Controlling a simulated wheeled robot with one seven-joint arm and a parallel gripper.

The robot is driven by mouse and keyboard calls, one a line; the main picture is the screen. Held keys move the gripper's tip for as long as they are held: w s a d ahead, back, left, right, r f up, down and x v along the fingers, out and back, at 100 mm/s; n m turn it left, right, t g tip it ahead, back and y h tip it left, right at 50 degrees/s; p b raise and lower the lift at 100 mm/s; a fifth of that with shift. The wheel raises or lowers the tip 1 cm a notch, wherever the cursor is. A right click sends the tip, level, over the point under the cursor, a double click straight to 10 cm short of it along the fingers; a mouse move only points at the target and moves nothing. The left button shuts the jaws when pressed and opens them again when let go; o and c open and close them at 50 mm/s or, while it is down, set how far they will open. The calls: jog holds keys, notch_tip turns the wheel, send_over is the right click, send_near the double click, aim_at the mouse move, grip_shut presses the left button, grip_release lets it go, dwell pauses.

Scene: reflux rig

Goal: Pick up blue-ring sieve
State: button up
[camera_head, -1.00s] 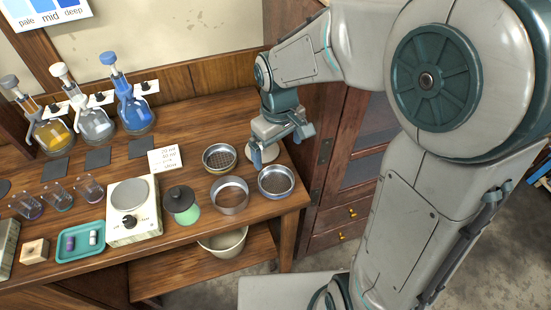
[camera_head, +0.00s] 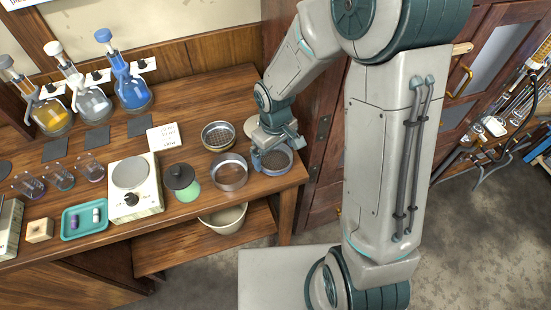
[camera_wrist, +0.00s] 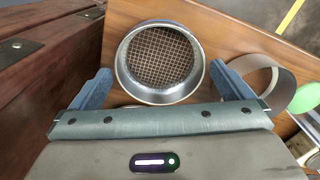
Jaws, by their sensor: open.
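The blue-ring sieve (camera_head: 280,163) is a round metal sieve with a bluish rim, at the right front corner of the wooden bench. My gripper (camera_head: 276,148) is open, low over this sieve and partly hiding it. In the wrist view the sieve (camera_wrist: 160,55) shows its wire mesh and blue-tinted rim between the two blue fingers of my gripper (camera_wrist: 160,75). One finger lies on each side of the near part of the rim. Whether they touch it cannot be told.
Another sieve (camera_head: 218,137) stands behind, and a metal ring (camera_head: 229,172) stands close left. A wooden cabinet (camera_head: 325,190) stands right of the bench. A bowl (camera_head: 222,218) sits on the shelf below.

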jog(key=shift+f, duration=1.2)
jog(key=shift+c, duration=0.3)
jog(key=c, duration=0.7)
jog(key=shift+r, duration=0.1)
jog(key=shift+r, duration=0.5)
jog(key=r, duration=0.3)
jog(key=shift+s+d+r+b, duration=0.1)
jog(key=shift+s+r+b, duration=0.1)
jog(key=shift+s+b, duration=0.2)
jog(key=s+d+r, duration=0.2)
jog(key=s+r, duration=0.4)
jog(key=s, duration=0.4)
jog(key=shift+s+d+r, duration=0.15)
jog(key=shift+s+r, duration=0.05)
jog(key=shift+s, duration=0.1)
